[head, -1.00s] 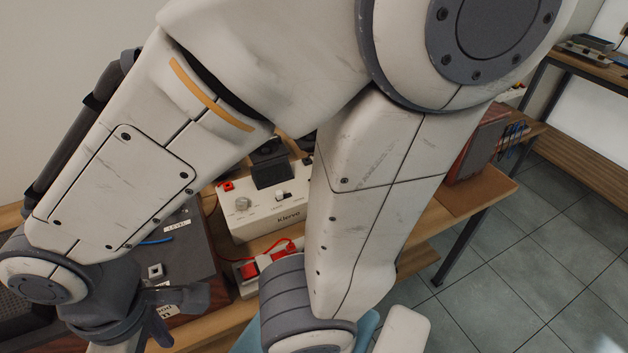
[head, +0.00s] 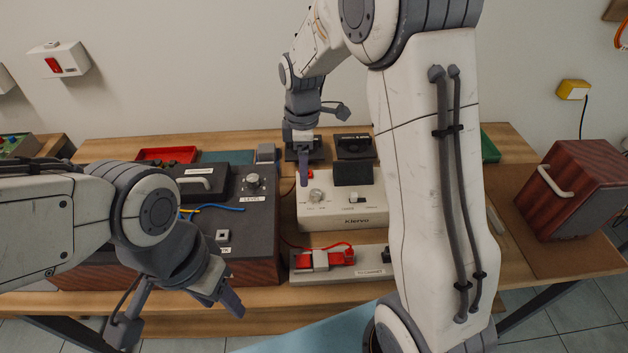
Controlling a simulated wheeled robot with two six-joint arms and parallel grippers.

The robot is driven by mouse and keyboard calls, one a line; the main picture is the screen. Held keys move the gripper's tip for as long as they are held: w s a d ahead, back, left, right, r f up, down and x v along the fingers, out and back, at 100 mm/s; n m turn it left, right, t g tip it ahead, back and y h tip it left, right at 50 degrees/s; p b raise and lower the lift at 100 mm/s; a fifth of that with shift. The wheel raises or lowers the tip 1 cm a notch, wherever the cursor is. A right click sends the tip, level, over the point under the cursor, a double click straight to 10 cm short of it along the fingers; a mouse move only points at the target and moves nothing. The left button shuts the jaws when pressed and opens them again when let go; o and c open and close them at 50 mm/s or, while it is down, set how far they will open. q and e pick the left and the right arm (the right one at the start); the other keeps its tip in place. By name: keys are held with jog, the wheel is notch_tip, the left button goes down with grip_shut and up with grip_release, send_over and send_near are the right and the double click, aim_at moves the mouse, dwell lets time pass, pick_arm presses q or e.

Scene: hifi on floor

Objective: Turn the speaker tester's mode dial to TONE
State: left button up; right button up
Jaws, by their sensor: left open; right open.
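The white Klervo box (head: 340,212), which looks like the speaker tester, stands on the wooden bench. The dial's labels are too small to read. My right gripper (head: 322,148) is open and empty at the box's back left, one finger pointing down just behind and left of the dial; I cannot tell whether it touches the box. My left gripper (head: 180,318) is open and empty at the bench's front edge, left of the box.
A dark unit with a LEVEL knob (head: 252,181) stands left of the box. A grey strip with red clips (head: 335,262) lies in front of it. A wooden speaker (head: 577,190) stands at right. My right arm hides the box's right end.

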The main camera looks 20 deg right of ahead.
aim_at(316, 192)
jog(key=shift+n, duration=0.5)
jog(key=d+f, duration=0.1)
jog(key=f, duration=0.3)
jog(key=w+d+f, duration=0.1)
jog(key=f, duration=0.3)
jog(key=w+d+f+p, duration=0.1)
jog(key=d+f, duration=0.1)
jog(key=f, duration=0.2)
jog(key=shift+w, duration=0.2)
grip_shut()
